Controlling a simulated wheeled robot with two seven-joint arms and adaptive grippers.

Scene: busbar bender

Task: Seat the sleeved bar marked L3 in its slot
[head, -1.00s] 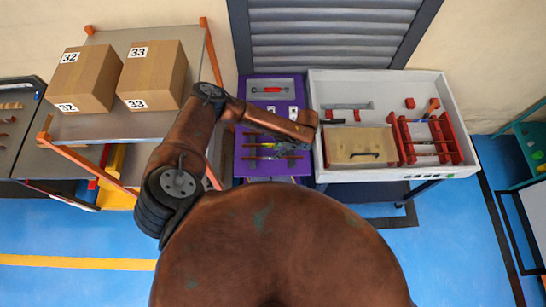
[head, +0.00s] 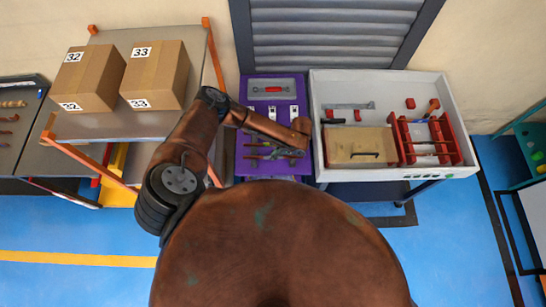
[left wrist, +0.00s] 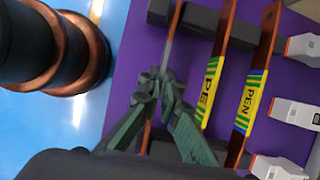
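My left gripper (left wrist: 162,82) is over the purple board (left wrist: 125,65). Its green fingertips are close together on either side of a thin bar (left wrist: 171,45); whether they press on it I cannot tell. No marking shows on that bar. Beside it lie two copper-coloured bars with yellow sleeves, one marked PE (left wrist: 211,88) and one marked PEN (left wrist: 248,103). No L3 mark is readable. In the head view the left gripper (head: 290,152) is partly hidden by my arm, above the bars on the purple board (head: 242,125). My right gripper is not in view.
Right of the purple board stands a white tray (head: 459,105) with a wooden plate (head: 357,142) and a red rack (head: 406,143). Dark blocks (left wrist: 237,25) support the bars, and pale grey fittings (left wrist: 297,113) line one side. Two cartons (head: 155,75) stand on the left shelf.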

